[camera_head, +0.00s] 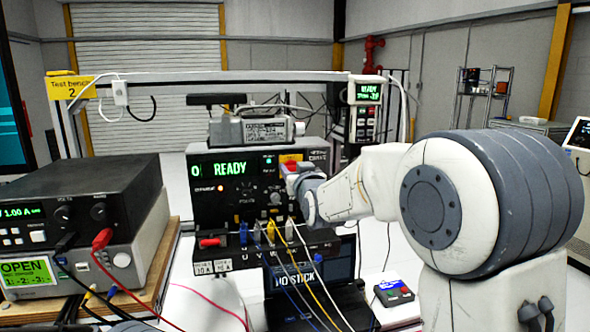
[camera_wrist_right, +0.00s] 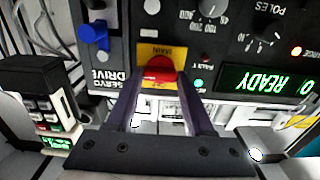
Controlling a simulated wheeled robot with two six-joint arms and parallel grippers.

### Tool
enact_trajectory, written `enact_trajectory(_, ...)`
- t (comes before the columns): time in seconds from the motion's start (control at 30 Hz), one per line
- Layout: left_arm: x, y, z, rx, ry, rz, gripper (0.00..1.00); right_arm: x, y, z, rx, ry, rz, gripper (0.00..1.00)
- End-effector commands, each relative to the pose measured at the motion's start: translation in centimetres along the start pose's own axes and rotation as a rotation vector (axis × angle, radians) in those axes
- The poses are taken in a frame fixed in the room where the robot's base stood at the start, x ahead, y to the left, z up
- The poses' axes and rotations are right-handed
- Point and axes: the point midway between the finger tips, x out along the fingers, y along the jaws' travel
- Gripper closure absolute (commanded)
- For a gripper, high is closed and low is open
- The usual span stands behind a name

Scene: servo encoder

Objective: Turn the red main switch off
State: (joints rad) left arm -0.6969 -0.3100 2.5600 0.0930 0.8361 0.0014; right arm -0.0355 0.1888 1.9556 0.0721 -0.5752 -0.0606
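The red main switch (camera_wrist_right: 160,70) sits on a yellow plate marked MAIN (camera_wrist_right: 150,52) on the black servo drive panel. In the head view the yellow plate (camera_head: 291,158) shows just beyond my right gripper (camera_head: 297,178), which largely hides the switch. In the right wrist view my right gripper (camera_wrist_right: 162,85) has its two fingers apart, one on each side of the red knob. Whether they touch it is not clear. The drive's green display (camera_head: 230,168) reads READY, and a green lamp (camera_wrist_right: 198,83) is lit near the switch. My left gripper is not clearly visible.
Blue, yellow and white cables (camera_head: 270,236) plug in below the panel. A laptop (camera_head: 310,285) and a small box with a red button (camera_head: 393,292) stand in front. A power supply (camera_head: 85,205) is at left. A handheld unit (camera_head: 365,110) hangs at right.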

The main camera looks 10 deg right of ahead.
Motion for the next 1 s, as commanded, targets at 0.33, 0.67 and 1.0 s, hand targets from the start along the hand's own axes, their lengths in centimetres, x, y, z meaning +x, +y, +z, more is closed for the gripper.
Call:
enact_trajectory(0.33, 0.8, -0.1, 0.0, 0.0, 0.0, 0.0, 0.5, 0.0, 0.0, 0.2, -0.054, 0.0, 0.0, 1.0)
enact_trajectory(0.67, 3.5, -0.2, 0.2, 0.002, 0.0, 0.0, 0.5, -0.1, -0.2, 0.4, -0.289, 0.002, -0.001, 1.0)
enact_trajectory(1.0, 5.6, -0.4, 0.3, 0.002, 0.0, 0.0, 0.5, 0.0, -0.3, 0.4, -0.612, 0.0, -0.001, 1.0)
